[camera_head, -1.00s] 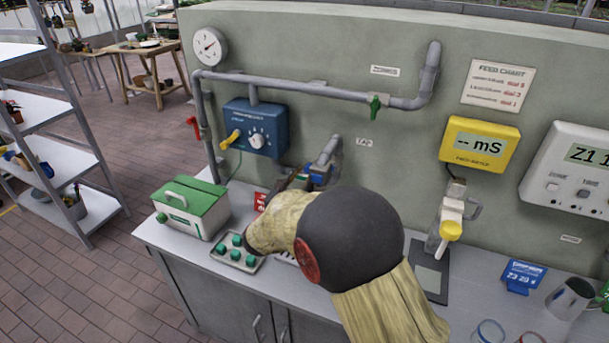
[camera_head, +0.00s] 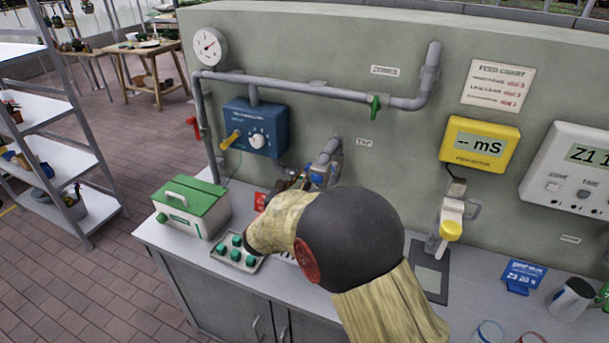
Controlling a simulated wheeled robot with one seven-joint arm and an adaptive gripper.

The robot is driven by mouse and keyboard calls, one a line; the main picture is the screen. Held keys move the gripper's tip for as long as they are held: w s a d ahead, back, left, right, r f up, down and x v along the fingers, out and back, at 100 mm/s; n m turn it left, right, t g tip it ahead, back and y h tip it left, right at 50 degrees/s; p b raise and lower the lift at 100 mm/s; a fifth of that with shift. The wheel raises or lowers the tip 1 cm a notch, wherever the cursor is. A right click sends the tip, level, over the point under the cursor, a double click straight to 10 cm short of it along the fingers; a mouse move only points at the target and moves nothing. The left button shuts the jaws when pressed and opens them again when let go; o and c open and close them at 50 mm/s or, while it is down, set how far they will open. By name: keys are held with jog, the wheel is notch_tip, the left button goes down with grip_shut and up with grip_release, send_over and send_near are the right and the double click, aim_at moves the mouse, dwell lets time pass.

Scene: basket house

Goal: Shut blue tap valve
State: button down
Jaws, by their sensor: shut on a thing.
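My gripper (camera_head: 300,180) is at the valve, largely hidden behind my own arm. The gripper is shut on the blue valve, though the fingertips are hard to make out.
A blue dosing box (camera_head: 254,128) with a yellow lever hangs left of the tap. A green-lidded box (camera_head: 191,206) and a tray with green knobs (camera_head: 237,254) stand on the counter. A yellow meter (camera_head: 480,144) hangs to the right.

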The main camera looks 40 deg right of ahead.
jog(key=shift+r+m+b, duration=0.1)
jog(key=shift+m+b, duration=0.4)
jog(key=shift+b, duration=0.9)
jog(key=shift+r+b, duration=0.1)
jog(key=shift+b, duration=0.4)
jog(key=shift+r+m, duration=0.3)
jog(key=c, duration=1.7)
grip_release()
jog(key=shift+o, duration=0.2)
jog(key=shift+a, duration=0.1)
jog(key=v, duration=1.2)
